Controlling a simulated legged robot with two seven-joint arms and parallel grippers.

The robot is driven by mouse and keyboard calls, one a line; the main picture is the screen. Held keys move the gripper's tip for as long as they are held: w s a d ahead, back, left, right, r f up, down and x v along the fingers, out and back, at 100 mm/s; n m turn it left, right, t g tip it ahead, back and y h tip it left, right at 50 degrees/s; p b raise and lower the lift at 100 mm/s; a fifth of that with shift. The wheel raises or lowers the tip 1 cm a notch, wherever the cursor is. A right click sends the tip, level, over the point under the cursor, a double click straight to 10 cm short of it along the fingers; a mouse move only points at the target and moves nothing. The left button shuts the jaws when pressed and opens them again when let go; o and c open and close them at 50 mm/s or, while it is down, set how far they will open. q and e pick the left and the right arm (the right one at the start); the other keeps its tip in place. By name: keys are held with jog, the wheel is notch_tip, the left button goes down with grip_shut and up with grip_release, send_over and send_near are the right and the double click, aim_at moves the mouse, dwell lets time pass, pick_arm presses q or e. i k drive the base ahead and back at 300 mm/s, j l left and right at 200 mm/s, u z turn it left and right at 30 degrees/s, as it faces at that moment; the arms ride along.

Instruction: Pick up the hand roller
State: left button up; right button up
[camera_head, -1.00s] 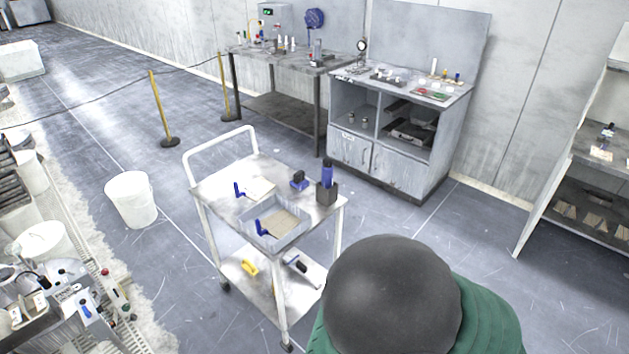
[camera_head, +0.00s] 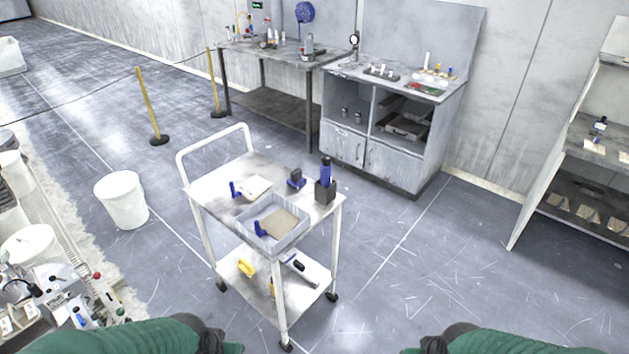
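A white cart (camera_head: 222,171) stands in front of me. Blue-handled tools are on it, and I cannot tell for sure which is the hand roller. On the top shelf, one with a pale flat part (camera_head: 253,187) lies at the left. Another blue-handled tool (camera_head: 262,228) is in a grey tray (camera_head: 284,243) with a beige pad. A small blue and black tool (camera_head: 296,179) lies behind the tray. On the lower shelf lies a tool with a dark and blue handle and a pale end (camera_head: 299,267). Neither gripper shows, only my green arms at the bottom edge.
A dark holder with a blue-topped item (camera_head: 325,186) stands on the cart's right corner. A yellow tool (camera_head: 246,267) is on the lower shelf. A white bucket (camera_head: 122,200) stands left of the cart. Behind are a workbench and a cabinet (camera_head: 372,155). Floor right of the cart is clear.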

aim_at(296, 180)
jog(key=u, duration=5.25)
jog(key=z, duration=4.95)
jog(key=i+l+u, duration=0.1)
jog(key=i+l, duration=0.2)
jog(key=i+l+u, duration=0.15)
jog(key=i+l, duration=0.15)
jog(key=i+l+u, duration=0.1)
jog(key=i+l, duration=0.3)
jog(key=i+l+u, duration=0.1)
jog(key=i+l, duration=0.2)
jog(key=i+l+u, duration=0.1)
jog(key=i+l, duration=0.15)
jog(key=l, duration=0.2)
jog(key=i+l+u, duration=0.15)
jog(key=i+l, duration=0.15)
jog(key=l, duration=0.15)
jog(key=i+l+u, duration=0.1)
jog(key=i+l, duration=0.15)
jog(key=l, duration=0.2)
